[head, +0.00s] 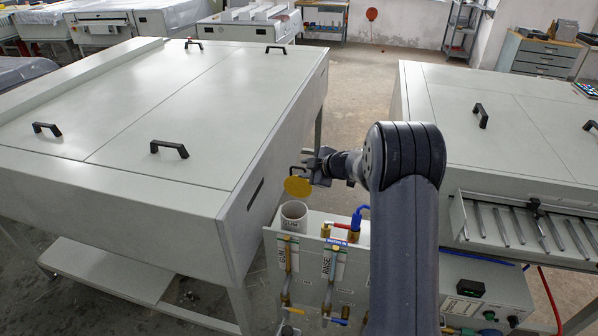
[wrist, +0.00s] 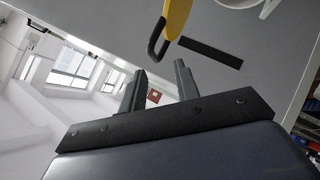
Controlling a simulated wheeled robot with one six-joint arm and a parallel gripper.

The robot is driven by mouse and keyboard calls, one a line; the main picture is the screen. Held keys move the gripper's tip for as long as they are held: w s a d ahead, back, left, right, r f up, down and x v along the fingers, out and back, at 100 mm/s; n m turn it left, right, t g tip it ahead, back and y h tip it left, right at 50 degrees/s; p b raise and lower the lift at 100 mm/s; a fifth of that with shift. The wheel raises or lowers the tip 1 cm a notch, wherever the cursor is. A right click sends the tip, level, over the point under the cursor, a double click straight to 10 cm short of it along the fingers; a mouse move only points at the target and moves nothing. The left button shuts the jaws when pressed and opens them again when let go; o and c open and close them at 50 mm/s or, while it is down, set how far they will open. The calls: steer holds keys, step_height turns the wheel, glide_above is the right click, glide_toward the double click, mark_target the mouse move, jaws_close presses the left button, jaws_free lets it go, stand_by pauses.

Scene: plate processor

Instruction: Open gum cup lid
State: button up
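The gum cup (head: 294,217) is a white cylinder labelled GUM on the front of the small unit between the two large machines. Its yellow lid (head: 297,186) stands tilted up above the cup's rim, so the mouth of the cup is uncovered. In the wrist view the lid (wrist: 178,17) shows at the top, with its black handle (wrist: 157,42) just beyond my fingertips. The white cup (wrist: 236,3) is partly cut off there. My gripper (wrist: 160,68) is open and empty, its fingers apart and clear of the handle. In the head view my gripper (head: 314,165) is right beside the lid.
A large grey machine (head: 150,110) with black handles stands close on the left. Another machine (head: 500,130) stands on the right. Red and blue valve fittings (head: 354,222) and hoses are just right of the cup. Bare floor (head: 365,85) lies behind my arm.

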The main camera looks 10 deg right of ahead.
mark_target(291, 171)
steer(key=v, duration=0.5)
steer(key=shift+s+b, duration=0.1)
steer(key=shift+b, duration=0.2)
steer(key=p+x, duration=0.2)
steer(key=x, duration=0.8)
steer(key=shift+w+f, duration=0.25)
steer(key=shift+w, duration=0.05)
steer(key=shift+a, duration=0.1)
steer(key=b+v, duration=0.2)
steer(key=v, duration=0.9)
steer(key=x, duration=0.5)
steer(key=p+x, duration=0.1)
steer(key=x, duration=0.4)
steer(key=shift+a+f, duration=0.3)
steer(key=shift+a, duration=0.1)
